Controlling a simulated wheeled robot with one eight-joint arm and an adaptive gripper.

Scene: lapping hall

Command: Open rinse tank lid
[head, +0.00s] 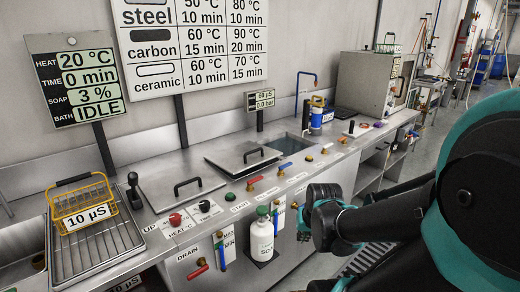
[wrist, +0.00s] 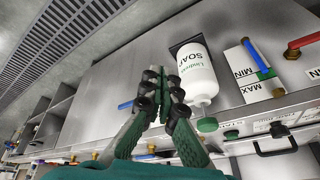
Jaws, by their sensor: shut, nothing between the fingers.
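A flat metal lid with a black bar handle (head: 253,154) lies on the counter below the small µS display. Its right edge leaves part of a water-filled basin (head: 290,143) uncovered. A second closed-looking metal lid (head: 150,190) with a black handle sits to its left; no readable label tells which is the rinse tank's. My gripper (head: 307,212) is in front of the counter, below its top and apart from both lids. In the wrist view my gripper (wrist: 166,88) has its fingers together and empty, near the soap bottle.
A white soap bottle (head: 262,236) stands on a front bracket, left of my gripper. Coloured valves and knobs line the counter's front edge. A yellow wire basket (head: 82,205) stands on the drain rack at left. A blue-and-white container (head: 317,113) is behind the basin.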

